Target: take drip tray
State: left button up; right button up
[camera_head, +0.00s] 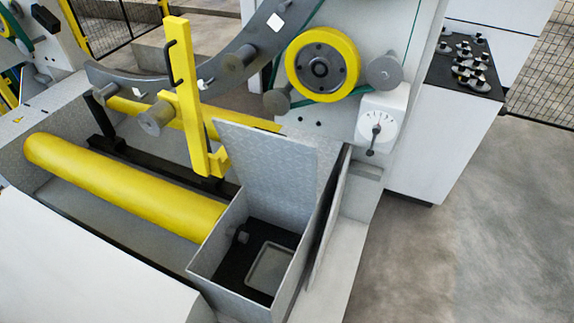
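A shallow grey square tray (270,268), which looks like the drip tray, lies on the dark floor of an open metal box (228,229) at the lower middle of the head view. The box's grey lid (268,168) stands raised at the back. The near right wall of the box hides part of its inside. Neither of my grippers is in view.
A yellow roller (125,187) lies left of the box. A yellow post (188,95) and a dial (378,127) stand behind it. Bare floor (455,230) lies at the right.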

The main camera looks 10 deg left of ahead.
aim_at(267, 271)
jog(key=z, duration=1.5)
jog(key=l+z, duration=0.25)
jog(key=l, duration=0.15)
jog(key=i+l+z, duration=0.25)
jog(key=l+z, duration=0.25)
jog(key=l, duration=0.25)
jog(key=i+l+u, duration=0.2)
jog(key=i+u, duration=0.2)
jog(key=i+l+u, duration=0.35)
jog(key=i+j+u, duration=0.15)
jog(key=i+u, duration=0.65)
jog(key=u, duration=0.15)
jog(key=i+l+u, duration=0.15)
jog(key=i+u, duration=0.35)
jog(key=i+l+u, duration=0.25)
jog(key=u, duration=0.2)
jog(key=i+u, duration=0.2)
jog(key=u, duration=0.2)
jog(key=i+l+u, duration=0.1)
jog(key=u, duration=0.35)
jog(key=i+l+u, duration=0.2)
jog(key=u, duration=0.2)
jog(key=i+l+u, duration=0.1)
jog(key=u, duration=0.3)
jog(key=i+l+u, duration=0.1)
jog(key=l+u, duration=0.2)
jog(key=u, duration=0.15)
